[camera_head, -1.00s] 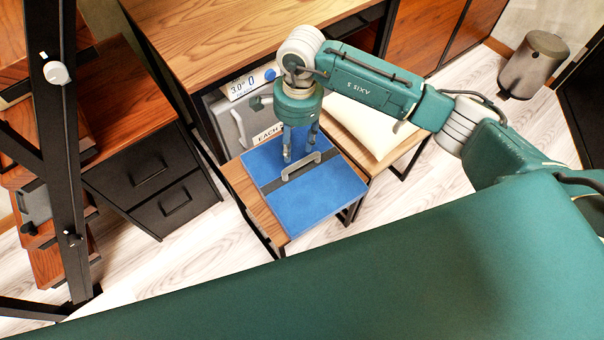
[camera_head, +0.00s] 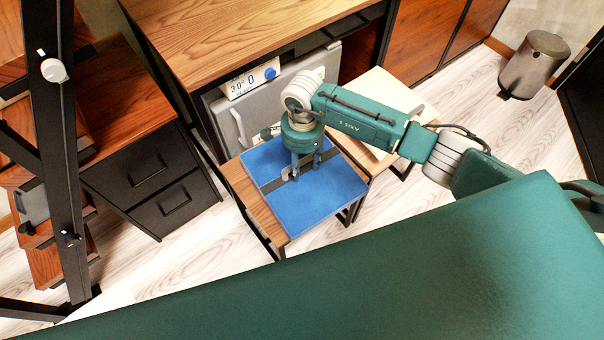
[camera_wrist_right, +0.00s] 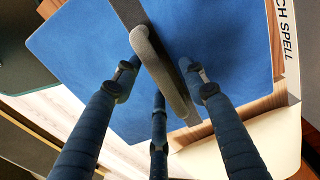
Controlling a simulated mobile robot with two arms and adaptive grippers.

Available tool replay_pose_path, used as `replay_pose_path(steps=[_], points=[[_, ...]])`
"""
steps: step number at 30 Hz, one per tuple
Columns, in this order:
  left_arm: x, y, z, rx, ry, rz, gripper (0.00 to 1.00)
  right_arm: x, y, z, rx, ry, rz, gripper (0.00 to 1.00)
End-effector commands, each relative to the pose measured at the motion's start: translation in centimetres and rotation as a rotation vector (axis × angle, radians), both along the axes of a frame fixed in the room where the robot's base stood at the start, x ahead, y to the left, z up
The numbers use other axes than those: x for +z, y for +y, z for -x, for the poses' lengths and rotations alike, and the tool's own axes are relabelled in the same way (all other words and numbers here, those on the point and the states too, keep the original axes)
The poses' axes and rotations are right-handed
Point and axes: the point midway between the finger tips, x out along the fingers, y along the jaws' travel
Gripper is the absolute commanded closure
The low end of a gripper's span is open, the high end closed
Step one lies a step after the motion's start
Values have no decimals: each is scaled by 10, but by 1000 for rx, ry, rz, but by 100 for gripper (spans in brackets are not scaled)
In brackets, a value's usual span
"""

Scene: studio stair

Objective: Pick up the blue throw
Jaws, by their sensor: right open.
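The blue throw (camera_head: 318,198) lies flat and folded on a small wooden table, with a dark band across it and a pale handle on the band. My right gripper (camera_head: 306,174) points down just above the throw at the handle. In the right wrist view its open fingers (camera_wrist_right: 160,75) stand on both sides of the grey handle (camera_wrist_right: 160,70), with the blue throw (camera_wrist_right: 80,60) beneath. The handle is partly hidden by the fingers in the head view. I cannot tell whether a finger touches it. My left gripper is not in view.
The small table (camera_head: 262,215) stands beside another low table with a cream top (camera_head: 410,92). A wooden desk (camera_head: 220,35) is behind, with a grey cabinet (camera_head: 228,125) under it. Black drawers (camera_head: 150,175) stand at left. A bin (camera_head: 535,65) is far right.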

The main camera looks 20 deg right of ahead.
Motion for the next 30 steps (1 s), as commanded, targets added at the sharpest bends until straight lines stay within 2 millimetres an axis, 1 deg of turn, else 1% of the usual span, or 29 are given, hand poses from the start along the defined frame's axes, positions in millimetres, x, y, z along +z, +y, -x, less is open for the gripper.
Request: replay_pose_path(steps=[5,8,9,12,25,30], points=[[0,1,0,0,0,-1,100,0,0,-1,0,-1,0,57],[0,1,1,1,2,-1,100,0,0,0,0,-1,0,75],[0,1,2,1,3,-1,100,0,0,-1,0,-1,0,83],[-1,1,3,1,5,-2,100,1,0,-1,0,-1,0,100],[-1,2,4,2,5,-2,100,3,0,-2,0,-5,-2,100],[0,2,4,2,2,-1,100,13,0,-3,0,-7,-2,100]])
